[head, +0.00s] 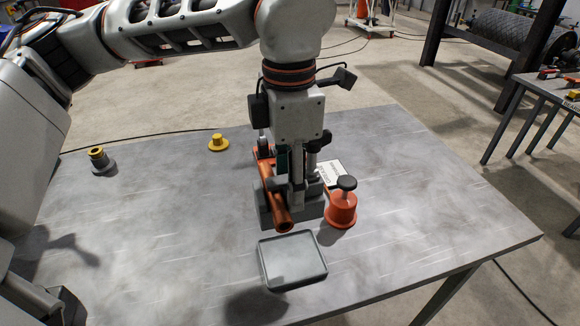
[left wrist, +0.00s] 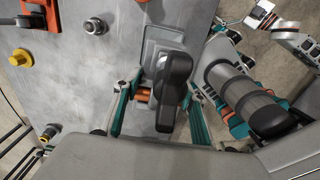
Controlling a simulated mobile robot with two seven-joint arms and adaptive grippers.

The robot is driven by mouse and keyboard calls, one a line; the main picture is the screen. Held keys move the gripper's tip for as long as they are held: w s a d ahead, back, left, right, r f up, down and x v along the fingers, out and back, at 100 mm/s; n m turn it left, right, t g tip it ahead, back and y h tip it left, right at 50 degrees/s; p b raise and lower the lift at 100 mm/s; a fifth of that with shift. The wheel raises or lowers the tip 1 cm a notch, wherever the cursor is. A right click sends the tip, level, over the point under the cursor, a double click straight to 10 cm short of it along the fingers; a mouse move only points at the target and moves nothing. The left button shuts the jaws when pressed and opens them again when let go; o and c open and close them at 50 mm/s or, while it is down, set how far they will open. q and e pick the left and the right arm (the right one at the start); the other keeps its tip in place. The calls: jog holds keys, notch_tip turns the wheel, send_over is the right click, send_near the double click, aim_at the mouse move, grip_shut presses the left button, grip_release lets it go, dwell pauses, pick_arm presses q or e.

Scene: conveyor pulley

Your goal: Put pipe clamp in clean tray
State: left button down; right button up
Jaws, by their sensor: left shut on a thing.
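The pipe clamp, which I take to be the piece with the orange-copper pipe (head: 278,208), stands among grey blocks near the middle of the table. My left gripper (head: 296,180) points down from above, shut on it; its own wrist hides much of the grip. In the left wrist view, the teal fingers (left wrist: 156,108) stand either side of a grey body with a dark lever (left wrist: 172,80) and a small orange part. The clean tray, a shallow grey tray (head: 293,260), lies empty just in front of the pipe end.
A red-orange cylinder with a dark knob (head: 342,208) stands close right of the grip, by a white labelled card (head: 326,173). A yellow flange (head: 217,144) and a yellow-topped grey part (head: 99,160) stand at back left. The table's right side is clear.

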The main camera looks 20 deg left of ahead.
pick_arm(q)
notch_tip(320, 180, down, 15)
jog(key=shift+r, duration=0.2)
dwell(0.6)
jog(key=shift+f, duration=0.2)
jog(key=c, duration=1.2)
grip_release()
jog(key=shift+f, duration=0.1)
notch_tip(320, 180, up, 12)
jog(key=shift+s+r, duration=0.1)
jog(key=shift+r, duration=0.05)
